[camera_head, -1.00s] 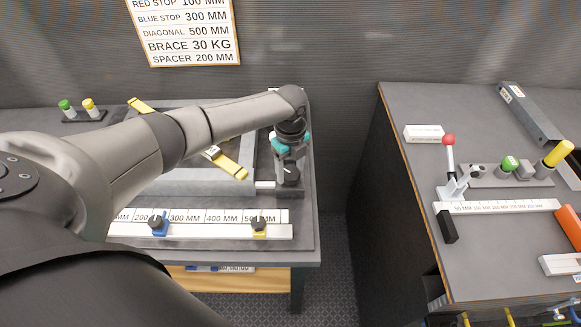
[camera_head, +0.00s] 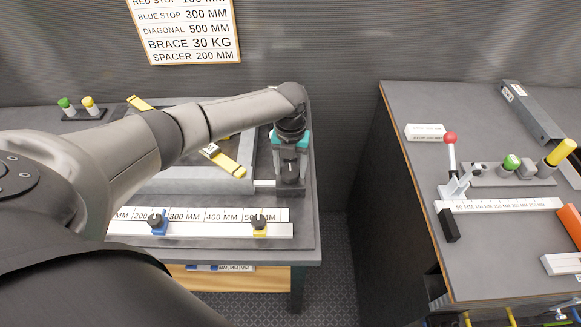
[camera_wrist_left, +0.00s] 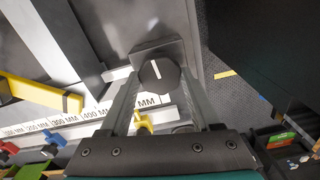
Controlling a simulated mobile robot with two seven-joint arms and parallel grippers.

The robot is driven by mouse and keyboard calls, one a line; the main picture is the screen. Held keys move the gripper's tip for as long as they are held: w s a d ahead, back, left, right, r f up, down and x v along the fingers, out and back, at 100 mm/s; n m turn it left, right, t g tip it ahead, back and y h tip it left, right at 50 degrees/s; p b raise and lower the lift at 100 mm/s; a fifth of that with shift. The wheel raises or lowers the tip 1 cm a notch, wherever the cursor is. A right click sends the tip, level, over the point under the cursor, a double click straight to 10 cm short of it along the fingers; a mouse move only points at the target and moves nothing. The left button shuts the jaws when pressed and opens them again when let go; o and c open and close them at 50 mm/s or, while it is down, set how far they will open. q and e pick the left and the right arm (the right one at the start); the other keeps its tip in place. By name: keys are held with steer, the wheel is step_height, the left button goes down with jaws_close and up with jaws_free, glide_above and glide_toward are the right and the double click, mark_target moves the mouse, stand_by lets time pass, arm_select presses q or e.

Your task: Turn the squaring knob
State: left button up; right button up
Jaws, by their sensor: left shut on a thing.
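The squaring knob (camera_wrist_left: 158,77) is a dark round knob with a white line, on a grey block at the right edge of the left bench's fixture. My left gripper (camera_wrist_left: 150,92) points down at it, with one finger on each side, shut on it in the left wrist view. In the head view the left gripper (camera_head: 290,170) stands over the same block and partly hides the knob (camera_head: 291,180). My right gripper is in neither view.
A ruler rail (camera_head: 190,229) with a blue stop (camera_head: 159,228) and a yellow stop (camera_head: 259,231) runs along the bench front. A yellow bar (camera_head: 229,162) lies on the grey frame. The right bench (camera_head: 480,265) stands across a gap.

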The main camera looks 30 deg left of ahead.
mark_target(290, 171)
arm_select(q)
steer(key=shift+m, duration=0.5)
steer(key=o, duration=1.4)
step_height(290, 171, up, 15)
steer(key=shift+r+p, duration=0.15)
steer(key=shift+p, duration=0.15)
